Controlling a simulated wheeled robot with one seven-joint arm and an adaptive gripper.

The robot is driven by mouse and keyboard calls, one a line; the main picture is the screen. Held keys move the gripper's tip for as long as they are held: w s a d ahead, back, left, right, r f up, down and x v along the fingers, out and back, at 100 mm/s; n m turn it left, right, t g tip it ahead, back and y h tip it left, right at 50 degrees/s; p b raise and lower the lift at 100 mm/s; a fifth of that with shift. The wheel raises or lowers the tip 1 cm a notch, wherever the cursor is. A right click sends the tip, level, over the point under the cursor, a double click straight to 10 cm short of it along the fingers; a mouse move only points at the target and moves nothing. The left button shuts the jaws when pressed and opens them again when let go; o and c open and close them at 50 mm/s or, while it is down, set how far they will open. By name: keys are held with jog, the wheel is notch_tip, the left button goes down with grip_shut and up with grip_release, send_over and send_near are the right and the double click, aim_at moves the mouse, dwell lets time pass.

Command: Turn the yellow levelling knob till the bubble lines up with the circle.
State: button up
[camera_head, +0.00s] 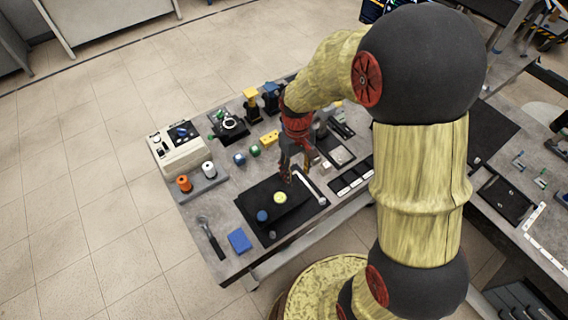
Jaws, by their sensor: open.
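My gripper (291,172) points down over the far right part of a black levelling plate (268,192) and is open. A round yellow-green disc (280,197) lies on the plate just in front of the fingers; it may be the bubble level. The bubble and circle are too small to make out. A blue knob (262,215) stands at the plate's near left. I cannot clearly make out a yellow knob on the plate; the fingers hide the part behind them. Whether the fingers touch anything there cannot be told.
A blue block (239,241) and a dark-handled tool (211,238) lie at the near left. A beige device (180,150), orange and white spools, and several small yellow, green and blue parts stand farther back.

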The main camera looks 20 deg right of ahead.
jog(key=w+f+n, duration=0.2)
jog(key=w+f, duration=0.1)
jog(key=w, duration=0.1)
jog(key=w+f+n+p, duration=0.1)
jog(key=w+f+n, duration=0.1)
jog(key=w+f, duration=0.1)
jog(key=w+f+n+t, duration=0.1)
jog(key=w+f+n, duration=0.1)
jog(key=w+f, duration=0.2)
jog(key=shift+w+p, duration=0.3)
jog(key=shift+w, duration=0.6)
jog(key=shift+n, duration=0.7)
notch_tip(320, 180, down, 8)
jog(key=shift+r, duration=0.15)
jog(key=c, duration=0.3)
jog(key=c, duration=0.8)
jog(key=shift+c, duration=0.2)
